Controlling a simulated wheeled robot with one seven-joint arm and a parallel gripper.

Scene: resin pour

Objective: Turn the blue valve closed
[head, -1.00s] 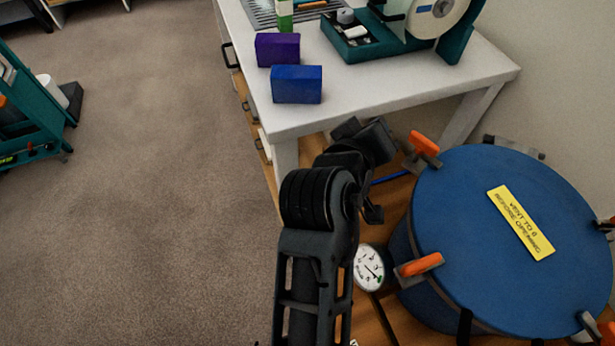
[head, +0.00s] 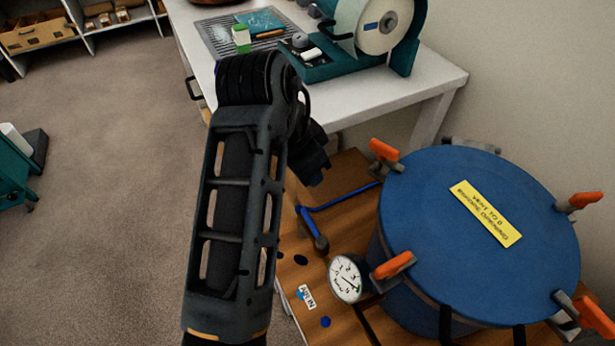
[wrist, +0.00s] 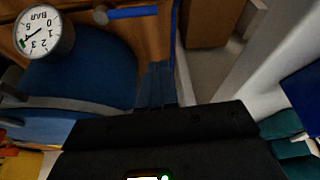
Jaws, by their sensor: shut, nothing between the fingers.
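The blue valve's lever (head: 309,224) sits on the wooden board beside the blue drum, with a dark round end toward the gauge. In the wrist view the blue lever (wrist: 133,12) lies at the top edge, with its dark end on the left. My gripper (head: 313,178) is above and behind the lever in the head view, partly hidden by my arm. In the wrist view my gripper's fingers (wrist: 157,66) are together, empty and apart from the lever.
A blue drum (head: 480,240) with orange clamps stands to the right. A round gauge (head: 347,278) is in front of the lever; a thin blue hose (head: 345,197) runs behind it. A white table (head: 440,85) stands behind. Carpet (head: 110,200) is clear on the left.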

